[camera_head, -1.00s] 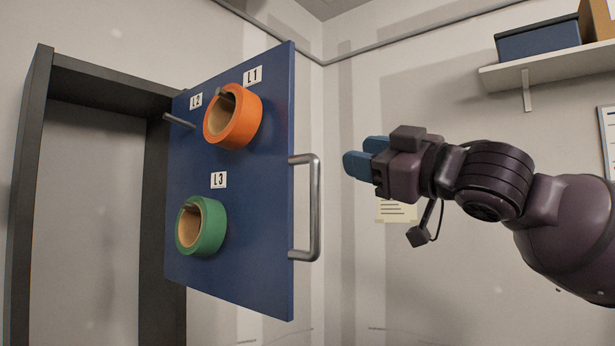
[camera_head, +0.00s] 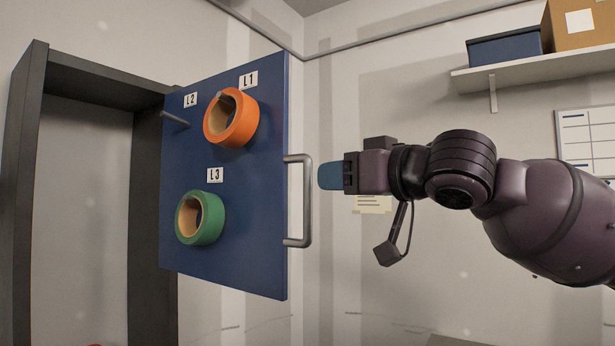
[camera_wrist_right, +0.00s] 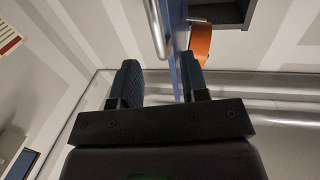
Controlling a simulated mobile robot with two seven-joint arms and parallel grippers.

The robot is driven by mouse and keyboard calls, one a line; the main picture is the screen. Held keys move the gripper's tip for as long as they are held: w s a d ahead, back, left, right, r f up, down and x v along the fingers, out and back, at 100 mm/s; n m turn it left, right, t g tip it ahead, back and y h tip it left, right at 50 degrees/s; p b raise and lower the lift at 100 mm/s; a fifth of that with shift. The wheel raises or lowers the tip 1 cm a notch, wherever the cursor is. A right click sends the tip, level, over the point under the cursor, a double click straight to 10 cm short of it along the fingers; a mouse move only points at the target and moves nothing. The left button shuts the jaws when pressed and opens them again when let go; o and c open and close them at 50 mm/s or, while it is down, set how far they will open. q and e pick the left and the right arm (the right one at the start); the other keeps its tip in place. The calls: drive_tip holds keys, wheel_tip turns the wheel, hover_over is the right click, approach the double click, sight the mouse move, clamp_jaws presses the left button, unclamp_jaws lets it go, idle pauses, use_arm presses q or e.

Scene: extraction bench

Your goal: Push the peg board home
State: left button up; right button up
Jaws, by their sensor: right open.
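The blue peg board (camera_head: 240,170) stands swung out from a dark frame (camera_head: 145,200) like an open door. An orange roll (camera_head: 243,122) hangs on its peg L1 and a green roll (camera_head: 211,218) on peg L3. Peg L2 (camera_head: 175,119) is bare. A metal handle (camera_head: 307,200) is on the board's right edge. My right gripper (camera_head: 322,176) is just right of the handle, apart from it in the head view. In the right wrist view its fingers (camera_wrist_right: 162,80) are open, with the handle (camera_wrist_right: 156,28) and board edge (camera_wrist_right: 187,75) ahead. My left gripper is not in view.
A shelf (camera_head: 530,68) with a blue box (camera_head: 504,48) and a cardboard box (camera_head: 580,24) is at upper right. A yellow note (camera_head: 372,204) and a chart (camera_head: 588,140) are on the wall. The space below the right arm looks clear.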

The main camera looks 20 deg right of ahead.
sight(311, 180)
drive_tip(key=p+x, duration=0.1)
drive_tip(key=x, duration=0.6)
drive_tip(key=shift+w, duration=0.2)
drive_tip(key=shift+d, duration=0.1)
clamp_jaws()
